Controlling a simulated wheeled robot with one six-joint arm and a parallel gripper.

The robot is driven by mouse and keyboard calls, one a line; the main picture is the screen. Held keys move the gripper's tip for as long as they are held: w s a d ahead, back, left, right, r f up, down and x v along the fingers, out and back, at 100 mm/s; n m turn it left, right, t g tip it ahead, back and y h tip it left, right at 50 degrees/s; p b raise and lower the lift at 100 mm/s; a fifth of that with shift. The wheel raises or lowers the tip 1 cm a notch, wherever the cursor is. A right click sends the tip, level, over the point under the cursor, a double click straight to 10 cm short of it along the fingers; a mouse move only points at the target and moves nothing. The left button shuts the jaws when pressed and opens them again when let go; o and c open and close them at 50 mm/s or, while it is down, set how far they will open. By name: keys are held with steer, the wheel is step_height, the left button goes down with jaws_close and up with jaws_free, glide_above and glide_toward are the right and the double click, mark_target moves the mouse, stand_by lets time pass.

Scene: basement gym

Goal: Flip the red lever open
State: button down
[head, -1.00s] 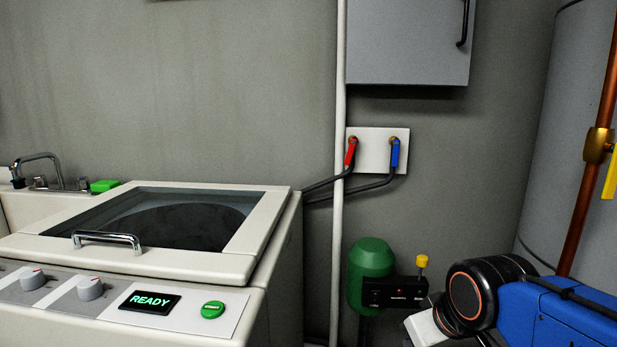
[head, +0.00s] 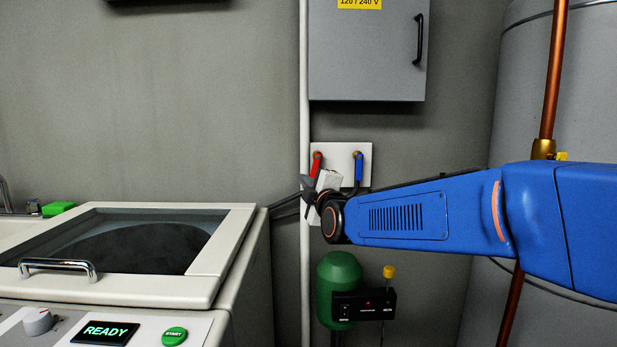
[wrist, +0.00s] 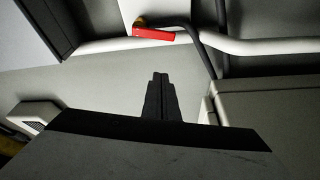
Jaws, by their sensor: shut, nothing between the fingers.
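The red lever (head: 316,163) hangs down and slightly left from a brass pivot on a white wall plate (head: 338,150). In the wrist view the red lever (wrist: 155,34) lies near the top, pointing right from its brass pivot. My gripper (head: 306,192) is in front of the wall, just below the red lever, its wrist partly covering the lower plate. In the wrist view my gripper's dark fingers (wrist: 160,80) are together and empty, with a visible gap to the lever. The lever's lower end is close to my gripper in the head view.
A blue lever (head: 359,168) hangs to the right on the same plate. A white pipe (head: 304,120) runs vertically just left of it. Black hoses (head: 284,206) lead to the washer (head: 232,235). A grey electrical box (head: 365,60) is above, a green tank (head: 338,272) below.

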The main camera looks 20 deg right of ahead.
mark_target(311, 174)
steer(key=w, duration=1)
steer(key=shift+s+d+f, duration=0.1)
steer(key=shift+s+d, duration=0.2)
steer(key=shift+d, duration=0.5)
steer(key=shift+s+d, duration=0.25)
steer(key=shift+d, duration=0.55)
steer(key=n, duration=0.1)
steer(key=d+n+g, duration=0.1)
steer(key=n, duration=0.1)
steer(key=shift+s+d+f, duration=0.2)
steer(key=shift+f, duration=0.1)
